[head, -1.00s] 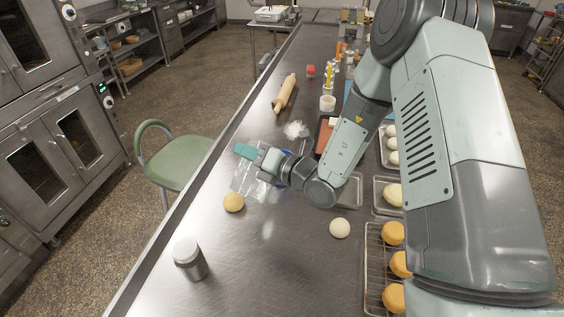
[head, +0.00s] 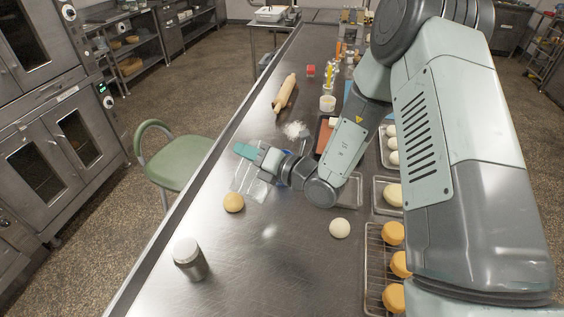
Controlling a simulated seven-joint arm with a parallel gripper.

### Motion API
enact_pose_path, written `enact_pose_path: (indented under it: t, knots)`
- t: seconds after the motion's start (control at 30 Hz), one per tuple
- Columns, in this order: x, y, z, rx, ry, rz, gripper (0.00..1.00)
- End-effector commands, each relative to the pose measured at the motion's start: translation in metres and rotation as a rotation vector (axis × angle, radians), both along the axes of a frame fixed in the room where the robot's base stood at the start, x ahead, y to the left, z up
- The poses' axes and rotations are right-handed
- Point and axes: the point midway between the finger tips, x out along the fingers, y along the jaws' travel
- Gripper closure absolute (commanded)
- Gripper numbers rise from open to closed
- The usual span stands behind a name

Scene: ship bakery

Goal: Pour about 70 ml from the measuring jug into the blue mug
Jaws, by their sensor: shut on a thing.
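My gripper (head: 262,160) is low over the middle of the steel table, seen small and partly from behind. Its jaws are shut on what appears to be the measuring jug, a clear see-through shape (head: 246,183) just below and left of it. The jug's outline, tilt and liquid level cannot be made out. A teal piece (head: 245,151) sticks out at the gripper's far left end; I cannot tell what it belongs to. A small patch of blue (head: 286,153) shows behind my wrist, possibly the blue mug, mostly hidden.
A tan dough ball (head: 234,202) and a pale one (head: 340,228) lie near my gripper. A lidded metal shaker (head: 189,259) stands at the front left. A rack (head: 373,272) of buns is at right.

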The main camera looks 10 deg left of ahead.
Motion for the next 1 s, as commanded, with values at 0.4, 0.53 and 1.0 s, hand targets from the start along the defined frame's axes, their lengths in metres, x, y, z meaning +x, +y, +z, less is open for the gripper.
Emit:
enact_pose_path:
  t: [0.4, 0.53, 1.0]
  knots:
    - [0.0, 0.0, 0.0, 0.001, -0.001, 0.0, 1.0]
    - [-0.002, 0.001, -0.002, -0.004, -0.012, 0.0, 1.0]
    - [-0.03, 0.009, -0.032, -0.097, -0.287, -0.003, 1.0]
